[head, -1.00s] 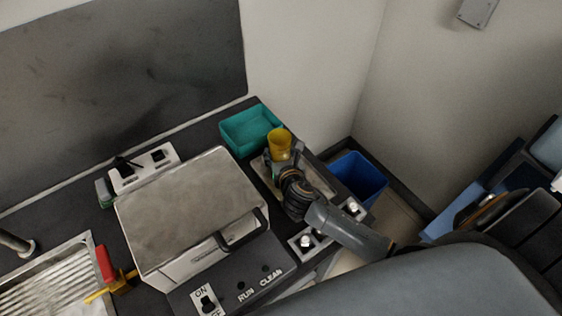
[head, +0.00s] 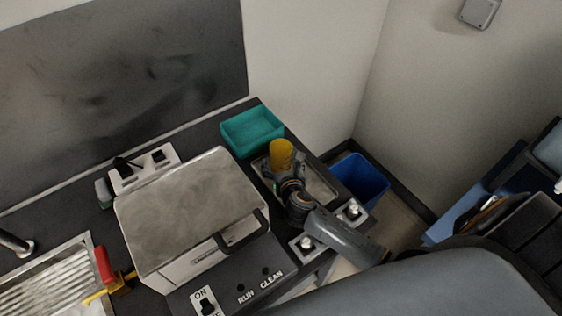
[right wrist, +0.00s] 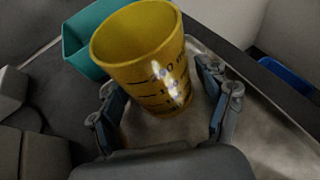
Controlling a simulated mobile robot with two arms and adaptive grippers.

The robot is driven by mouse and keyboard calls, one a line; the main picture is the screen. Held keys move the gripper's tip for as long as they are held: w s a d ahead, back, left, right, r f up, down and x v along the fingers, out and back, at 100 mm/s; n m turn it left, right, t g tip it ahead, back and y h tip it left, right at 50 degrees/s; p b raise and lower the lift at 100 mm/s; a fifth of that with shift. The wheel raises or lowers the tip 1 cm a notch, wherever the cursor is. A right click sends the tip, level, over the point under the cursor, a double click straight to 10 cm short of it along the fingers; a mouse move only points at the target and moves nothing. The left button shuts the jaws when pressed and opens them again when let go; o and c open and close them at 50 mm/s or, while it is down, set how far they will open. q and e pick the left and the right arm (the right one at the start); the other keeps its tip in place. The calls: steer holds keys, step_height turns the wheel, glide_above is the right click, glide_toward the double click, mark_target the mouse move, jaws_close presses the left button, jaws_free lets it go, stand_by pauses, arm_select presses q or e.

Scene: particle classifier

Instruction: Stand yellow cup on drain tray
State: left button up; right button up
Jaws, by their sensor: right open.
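The yellow cup (head: 281,152) is at the far end of a shallow metal tray (head: 322,187) in the head view. In the right wrist view the cup (right wrist: 148,62) has its wide mouth up and dark marks on its side. My right gripper (right wrist: 165,108) is open, with one finger on each side of the cup's lower part. A gap shows at the right finger; contact at the left finger is hard to tell. A ribbed metal drain surface (head: 40,285) lies at the lower left. My left gripper is not in view.
A teal bin (head: 252,130) stands just behind the cup. A large metal-lidded machine (head: 190,205) is to the left. A blue bin (head: 360,180) is below the counter at right. A red-handled yellow tool (head: 106,268) is beside the ribbed surface.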

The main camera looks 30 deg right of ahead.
steer(key=shift+r, duration=0.1)
steer(key=shift+s+r, duration=0.1)
steer(key=shift+s, duration=0.05)
steer(key=v, duration=1.1)
steer(key=shift+s+a+r, duration=0.15)
steer(key=shift+s, duration=0.2)
